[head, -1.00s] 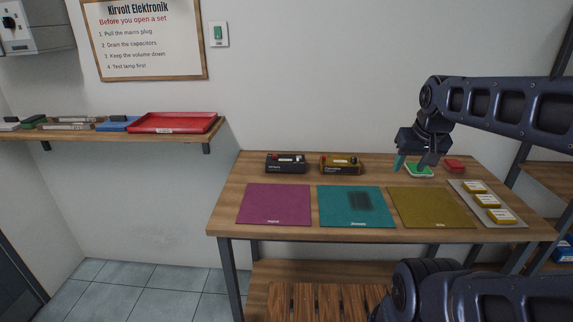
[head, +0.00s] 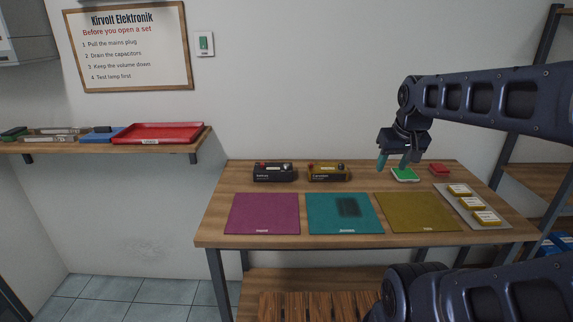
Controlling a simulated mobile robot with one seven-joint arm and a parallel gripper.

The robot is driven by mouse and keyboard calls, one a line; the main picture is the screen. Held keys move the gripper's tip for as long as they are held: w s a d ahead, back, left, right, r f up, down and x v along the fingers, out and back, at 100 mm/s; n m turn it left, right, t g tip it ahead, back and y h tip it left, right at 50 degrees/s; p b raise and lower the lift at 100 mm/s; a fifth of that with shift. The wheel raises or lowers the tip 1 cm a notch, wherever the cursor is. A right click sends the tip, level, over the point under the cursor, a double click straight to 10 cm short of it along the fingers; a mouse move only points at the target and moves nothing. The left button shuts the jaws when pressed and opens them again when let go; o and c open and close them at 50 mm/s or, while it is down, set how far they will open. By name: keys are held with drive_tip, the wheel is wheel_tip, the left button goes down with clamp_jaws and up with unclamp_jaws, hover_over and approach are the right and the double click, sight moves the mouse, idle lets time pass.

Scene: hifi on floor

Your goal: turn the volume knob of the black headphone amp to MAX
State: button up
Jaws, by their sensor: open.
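The black headphone amp looks to be the small dark box (head: 273,174) at the back left of the wooden table in the head view. Small red and pale parts show on its top, but I cannot make out the volume knob's setting or the MAX mark. My gripper (head: 393,162) is open and empty, fingers pointing down. It hangs near the green-topped item at the back right, well to the right of the dark box and apart from it.
A yellow-and-black box (head: 328,175) stands just right of the dark box. Magenta (head: 262,212), teal (head: 325,218) and olive (head: 418,212) mats lie in front. A green-topped item (head: 405,175), a red item (head: 439,170) and a grey tray (head: 460,207) of yellow-and-white pieces lie right.

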drive_tip(key=w+a+r+n+g, duration=0.1)
drive_tip(key=w+a+r+n, duration=0.1)
drive_tip(key=w, duration=0.3)
drive_tip(key=w+a+r+n, duration=0.1)
drive_tip(key=w+a+n, duration=0.1)
drive_tip(key=w, duration=0.4)
drive_tip(key=n+g, duration=0.3)
drive_tip(key=n, duration=1)
hover_over(286, 165)
wheel_tip(286, 165, down, 14)
wheel_tip(286, 165, down, 10)
drive_tip(key=shift+d, duration=0.1)
drive_tip(key=c, duration=1)
